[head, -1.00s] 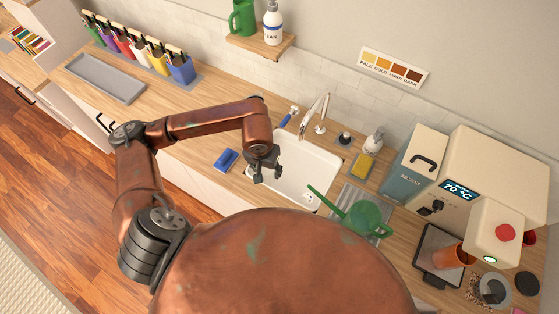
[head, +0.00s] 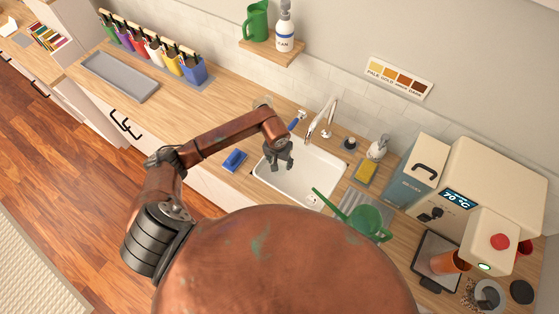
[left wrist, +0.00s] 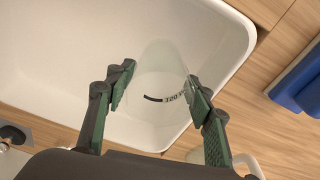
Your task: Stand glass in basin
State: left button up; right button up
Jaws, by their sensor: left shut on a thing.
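A clear glass (left wrist: 165,80) with dark printed marks shows in the left wrist view. My left gripper (left wrist: 160,88) is shut on it, with one green-padded finger on each side. In the head view my left gripper (head: 279,166) is over the left part of the white basin (head: 309,181). The glass cannot be made out there. The basin (left wrist: 60,70) lies behind the glass in the left wrist view. I cannot tell whether the glass touches the basin floor. My right gripper is not in view.
A tap (head: 329,118) stands behind the basin. A blue block-like item (head: 234,160) lies on the counter left of it. A green watering can (head: 364,222) stands at the right, near a yellow sponge (head: 365,171). The rest of the basin floor looks clear.

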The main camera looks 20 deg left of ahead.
pick_arm(q)
jog(key=shift+f+b, duration=0.15)
jog(key=shift+b, duration=0.15)
jog(key=o, duration=1.4)
jog(key=shift+o, duration=0.2)
jog(key=shift+r+p, duration=0.25)
jog(key=shift+p, duration=0.1)
notch_tip(320, 180, up, 12)
jog(key=s+b, duration=0.1)
jog(key=b, duration=0.1)
jog(key=shift+s+b, duration=0.2)
jog(key=shift+b, duration=0.2)
jog(key=shift+d+f, duration=0.1)
jog(key=shift+f, duration=0.05)
